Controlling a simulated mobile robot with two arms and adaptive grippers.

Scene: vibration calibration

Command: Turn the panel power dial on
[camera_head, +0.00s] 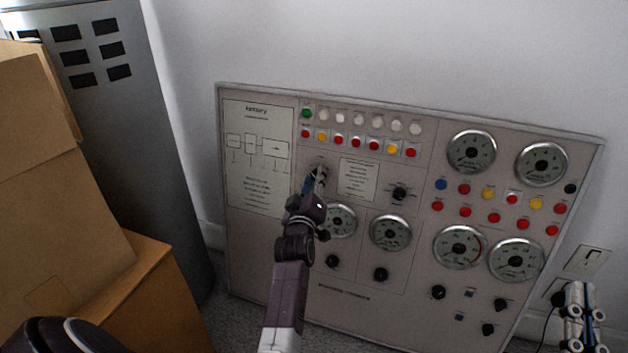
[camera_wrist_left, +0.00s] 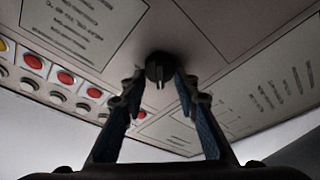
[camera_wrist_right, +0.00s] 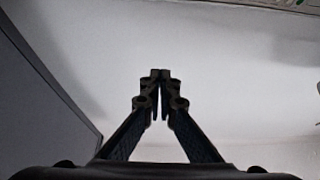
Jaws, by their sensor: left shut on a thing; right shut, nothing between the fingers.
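The control panel (camera_head: 340,285) leans against the wall, covered with gauges, lights and knobs. A round black dial (camera_wrist_left: 158,68) with a pointer ridge sits between the fingertips of my left gripper (camera_head: 316,180). In the head view this dial, in the panel's upper left part under the rows of lights, is mostly hidden by the gripper. My left gripper is shut on the dial, with one finger on each side. My right gripper (camera_head: 578,300) is low at the right edge of the head view, away from the panel's controls. Its fingertips (camera_wrist_right: 160,78) meet with nothing between them.
Cardboard boxes (camera_head: 70,200) are stacked at the left, beside a grey cabinet (camera_head: 165,130). Other black knobs (camera_head: 399,193) and gauges (camera_head: 390,232) lie right of and below the dial. A wall socket (camera_head: 588,260) is right of the panel.

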